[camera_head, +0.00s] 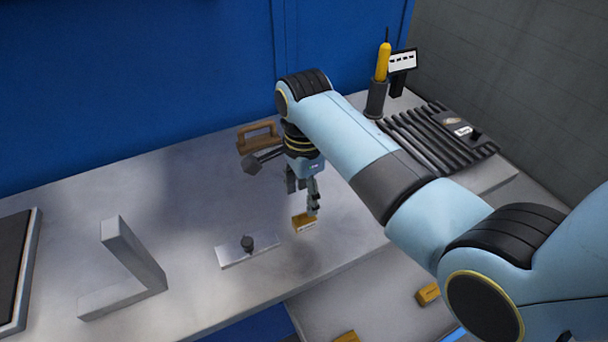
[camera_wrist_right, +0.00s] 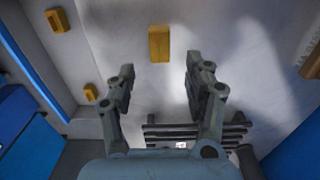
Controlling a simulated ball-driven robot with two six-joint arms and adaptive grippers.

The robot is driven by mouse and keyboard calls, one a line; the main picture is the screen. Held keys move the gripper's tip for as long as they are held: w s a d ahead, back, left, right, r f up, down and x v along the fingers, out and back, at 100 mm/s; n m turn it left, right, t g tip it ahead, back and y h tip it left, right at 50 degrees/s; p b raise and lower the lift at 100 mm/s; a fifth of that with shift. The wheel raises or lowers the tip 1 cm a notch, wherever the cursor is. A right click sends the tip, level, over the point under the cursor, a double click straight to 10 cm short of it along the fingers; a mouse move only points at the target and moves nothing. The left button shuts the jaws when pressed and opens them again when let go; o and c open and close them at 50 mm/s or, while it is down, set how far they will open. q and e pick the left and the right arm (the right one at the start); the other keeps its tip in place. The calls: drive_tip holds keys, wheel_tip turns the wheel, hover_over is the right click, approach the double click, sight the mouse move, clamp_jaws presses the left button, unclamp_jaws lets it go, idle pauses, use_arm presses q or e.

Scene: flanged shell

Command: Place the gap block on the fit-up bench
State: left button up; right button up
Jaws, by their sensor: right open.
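A small yellow block (camera_head: 303,222), which looks like the gap block, lies flat on the grey fit-up bench (camera_head: 190,210). My right gripper (camera_head: 304,196) points down beside and just above this block, with its fingers apart and nothing between them. In the right wrist view the block (camera_wrist_right: 159,44) lies ahead of the open fingertips (camera_wrist_right: 160,68), lined up with the space between them and apart from both. Two similar yellow blocks (camera_head: 428,293) (camera_head: 346,337) lie on a lower grey surface at the front. My left gripper is not in view.
A flat plate with a dark knob (camera_head: 247,244) and an angled metal piece (camera_head: 125,262) lie left of the block. A wooden-handled tool (camera_head: 258,137) lies behind my gripper. A black ribbed rack (camera_head: 432,140) and a yellow-handled tool in a holder (camera_head: 383,62) stand at back right.

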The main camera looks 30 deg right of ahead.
sight(304, 214)
wheel_tip(304, 214, up, 5)
drive_tip(key=shift+r, duration=0.15)
idle(0.6)
